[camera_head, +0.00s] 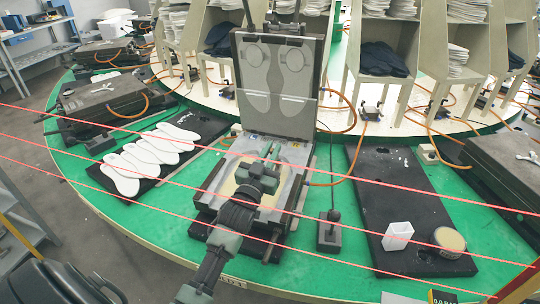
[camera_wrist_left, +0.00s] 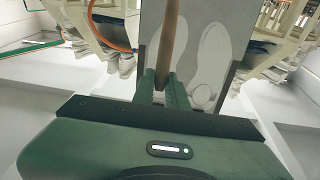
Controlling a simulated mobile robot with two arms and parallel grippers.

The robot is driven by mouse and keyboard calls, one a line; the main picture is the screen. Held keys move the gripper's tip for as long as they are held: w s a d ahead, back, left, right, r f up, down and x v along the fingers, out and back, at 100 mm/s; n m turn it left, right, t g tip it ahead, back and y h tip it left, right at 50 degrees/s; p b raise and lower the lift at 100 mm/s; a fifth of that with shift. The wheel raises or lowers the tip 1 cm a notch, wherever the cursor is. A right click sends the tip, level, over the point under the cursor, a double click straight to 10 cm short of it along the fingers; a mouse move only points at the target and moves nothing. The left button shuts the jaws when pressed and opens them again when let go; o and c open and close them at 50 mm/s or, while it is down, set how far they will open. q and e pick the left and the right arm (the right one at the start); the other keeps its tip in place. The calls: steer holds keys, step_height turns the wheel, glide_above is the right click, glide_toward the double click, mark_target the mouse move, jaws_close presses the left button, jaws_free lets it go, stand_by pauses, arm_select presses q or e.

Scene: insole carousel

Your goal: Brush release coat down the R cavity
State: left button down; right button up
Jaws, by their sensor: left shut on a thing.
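The mould stands open. Its upright lid (camera_head: 278,115) has two insole shapes on its inner face. Its lower half (camera_head: 292,160) lies flat, with pale cavity areas (camera_head: 228,187) mostly hidden by my arm. My left gripper (camera_head: 266,152) is over the lower half. In the left wrist view, its green fingers (camera_wrist_left: 164,92) are shut on a brown handle, the brush (camera_wrist_left: 170,38). The brush's bristle end is hidden, so I cannot tell if it touches a cavity. I cannot read an R mark. The lid (camera_wrist_left: 207,55) also shows behind the fingers. My right gripper is not in view.
White insoles (camera_head: 150,157) lie on a dark mat at left. A black pedestal switch (camera_head: 330,232) stands between. Orange hoses run behind; red lines cross the front.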

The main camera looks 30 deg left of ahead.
arm_select(q)
steer(key=shift+w+a+f+b, duration=0.1)
steer(key=shift+w+a+b, duration=0.15)
steer(key=shift+w, duration=0.55)
steer(key=shift+w+a+b, duration=0.15)
steer(key=shift+w+b, duration=0.15)
steer(key=shift+w, duration=0.5)
steer(key=shift+w+a+f+b, duration=0.1)
steer(key=shift+w+a+b, duration=0.15)
steer(key=shift+w, duration=0.55)
steer(key=shift+s+d+r, duration=0.1)
step_height(320, 180, up, 8)
steer(key=p, duration=0.7)
